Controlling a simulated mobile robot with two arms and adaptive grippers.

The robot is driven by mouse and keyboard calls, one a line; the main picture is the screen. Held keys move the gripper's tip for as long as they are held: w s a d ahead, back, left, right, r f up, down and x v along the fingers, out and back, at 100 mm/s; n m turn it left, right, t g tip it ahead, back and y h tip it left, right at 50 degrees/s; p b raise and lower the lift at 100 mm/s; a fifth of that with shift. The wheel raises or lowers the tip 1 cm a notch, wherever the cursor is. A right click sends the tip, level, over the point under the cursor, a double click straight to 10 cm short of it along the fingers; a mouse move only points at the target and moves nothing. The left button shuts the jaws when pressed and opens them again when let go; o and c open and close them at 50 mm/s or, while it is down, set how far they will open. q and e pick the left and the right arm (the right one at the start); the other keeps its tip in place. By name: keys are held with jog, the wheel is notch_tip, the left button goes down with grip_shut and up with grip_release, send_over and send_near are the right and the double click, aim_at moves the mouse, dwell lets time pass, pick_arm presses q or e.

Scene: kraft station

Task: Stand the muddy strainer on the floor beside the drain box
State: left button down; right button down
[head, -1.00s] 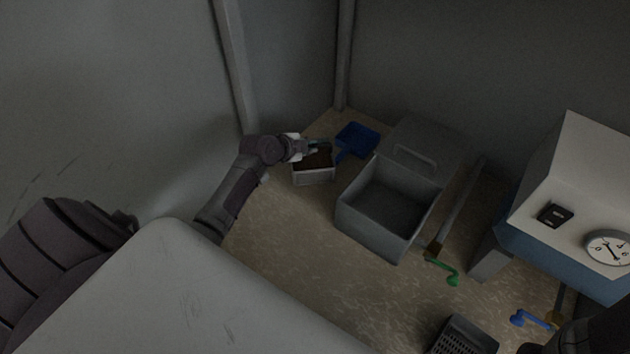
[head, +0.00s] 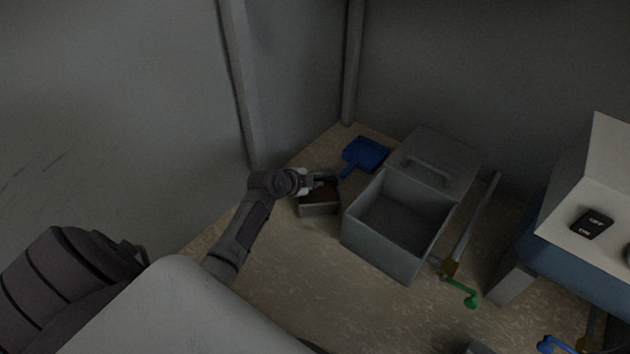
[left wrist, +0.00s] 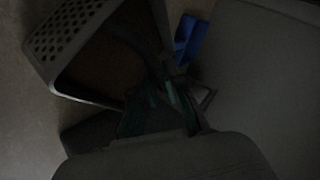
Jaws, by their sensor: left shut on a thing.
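The muddy strainer (head: 319,208) is a small grey box with brown mud inside. It is left of the large grey drain box (head: 378,248), close to its left corner. My left gripper (head: 312,182) is shut on the strainer's far rim. The left wrist view shows the strainer's perforated wall (left wrist: 72,38) and the green-tipped gripper (left wrist: 165,98) at its edge. The strainer looks roughly upright and low over the floor; I cannot tell whether it touches. The drain box looks empty inside. My right gripper is not in view.
A blue dustpan (head: 366,153) lies behind the strainer. A long-handled tool with a green end (head: 461,290) lies right of the drain box. A blue and white machine (head: 590,195) stands at the right. The floor (head: 290,270) in front of the strainer is clear.

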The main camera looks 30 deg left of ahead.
pick_arm(q)
jog(key=c, duration=1.2)
grip_release()
jog(key=shift+f, duration=0.1)
jog(key=shift+s+r+p, duration=0.2)
jog(key=shift+r+p, duration=0.15)
jog(key=shift+p, duration=0.05)
jog(key=p+v, duration=0.7)
jog(key=v, duration=0.4)
jog(key=shift+s+r, duration=0.2)
